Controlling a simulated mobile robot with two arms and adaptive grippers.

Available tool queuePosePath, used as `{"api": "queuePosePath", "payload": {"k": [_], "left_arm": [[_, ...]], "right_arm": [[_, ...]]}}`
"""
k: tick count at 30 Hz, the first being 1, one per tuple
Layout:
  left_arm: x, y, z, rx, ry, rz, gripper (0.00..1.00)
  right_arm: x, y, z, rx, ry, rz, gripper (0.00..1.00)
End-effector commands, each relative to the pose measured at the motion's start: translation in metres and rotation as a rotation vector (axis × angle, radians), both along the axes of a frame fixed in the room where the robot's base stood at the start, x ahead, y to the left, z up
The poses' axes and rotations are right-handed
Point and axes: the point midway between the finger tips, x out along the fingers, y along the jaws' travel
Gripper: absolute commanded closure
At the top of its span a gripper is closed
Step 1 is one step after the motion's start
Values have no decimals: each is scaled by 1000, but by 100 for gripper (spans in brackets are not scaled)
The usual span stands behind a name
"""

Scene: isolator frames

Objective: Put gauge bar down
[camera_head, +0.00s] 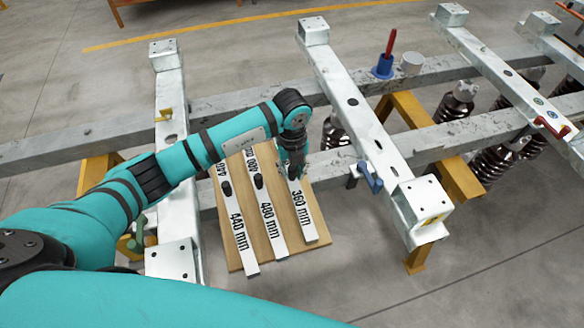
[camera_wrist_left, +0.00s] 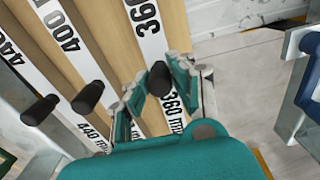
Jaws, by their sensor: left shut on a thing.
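Three white gauge bars with black lettering lie side by side over a wooden board (camera_head: 236,262). The 360 mm bar (camera_head: 304,217) is the rightmost; the 400 mm bar (camera_head: 273,226) is in the middle and the 440 mm bar (camera_head: 239,235) at the left. My left gripper (camera_head: 293,172) is shut on the black knob (camera_wrist_left: 159,80) of the 360 mm bar, with a finger on each side in the left wrist view. The 360 mm bar lines up with the others; I cannot tell whether it touches the board. My right gripper is out of view.
Galvanized steel frame beams (camera_head: 350,110) run on both sides of the board. A blue clamp (camera_head: 370,177) sits on the right beam. A blue cup with a red-handled tool (camera_head: 384,66) and a white cup (camera_head: 412,63) stand on the far rail. Dark ribbed insulators (camera_head: 492,162) are at the right.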

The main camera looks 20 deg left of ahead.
Motion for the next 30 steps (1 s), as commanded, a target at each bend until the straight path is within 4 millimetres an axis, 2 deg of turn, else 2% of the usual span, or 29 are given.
{"api": "queuePosePath", "payload": {"k": [1,6,17,20,30], "left_arm": [[0,0,-2,0,0,0,77],[0,0,-1,1,1,1,55],[1,0,5,1,-1,0,55],[2,0,18,0,-5,-1,55],[1,0,89,1,-4,0,55]], "right_arm": [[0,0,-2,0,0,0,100],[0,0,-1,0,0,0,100],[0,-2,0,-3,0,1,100],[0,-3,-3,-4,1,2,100],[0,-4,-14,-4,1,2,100]]}}
